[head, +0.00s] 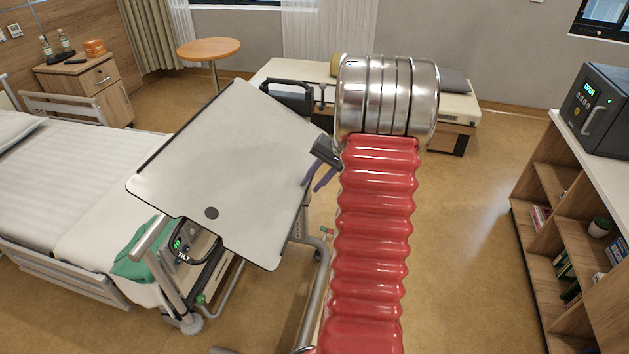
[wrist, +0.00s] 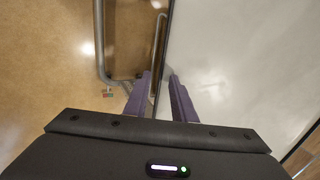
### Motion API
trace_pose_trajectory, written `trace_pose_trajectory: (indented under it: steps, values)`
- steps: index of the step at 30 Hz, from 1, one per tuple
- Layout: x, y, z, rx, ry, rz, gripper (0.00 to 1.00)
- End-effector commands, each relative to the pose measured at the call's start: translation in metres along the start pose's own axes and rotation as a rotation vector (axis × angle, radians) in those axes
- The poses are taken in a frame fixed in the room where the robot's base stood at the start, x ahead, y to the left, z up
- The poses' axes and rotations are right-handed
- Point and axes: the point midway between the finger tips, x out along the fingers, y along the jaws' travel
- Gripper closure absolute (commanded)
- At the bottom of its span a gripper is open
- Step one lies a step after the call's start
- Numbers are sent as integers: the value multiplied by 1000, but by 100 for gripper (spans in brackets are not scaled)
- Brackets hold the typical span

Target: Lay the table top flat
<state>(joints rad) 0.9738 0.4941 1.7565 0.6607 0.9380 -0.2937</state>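The white table top (head: 225,170) is tilted, standing over the foot end of the bed in the head view. It has dark edging and a dark round spot near its lower edge. A small display marked TILT (head: 178,244) with green digits sits below it; the digits are too small to read surely. My gripper (head: 318,183) is at the table top's right edge. In the wrist view, the purple fingers of my gripper (wrist: 160,76) are apart, with the table top's edge (wrist: 162,60) between them. A gap shows beside the left finger. The right finger is over the white face.
The bed (head: 50,190) is at left, with a green cloth (head: 135,258) at its foot. A long bench (head: 455,105) stands behind, and a round table (head: 208,48) farther back. The floor between is clear.

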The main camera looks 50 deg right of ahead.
Motion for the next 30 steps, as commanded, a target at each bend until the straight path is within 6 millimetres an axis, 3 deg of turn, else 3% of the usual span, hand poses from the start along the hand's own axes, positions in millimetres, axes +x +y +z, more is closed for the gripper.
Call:
trace_pose_trajectory:
  steps: [5, 15, 30]
  values:
    - [0, 0, 0, 0, 0, 0, 77]
    - [0, 0, 0, 1, 0, 0, 100]
    - [-1, 0, 0, 1, 0, 0, 100]
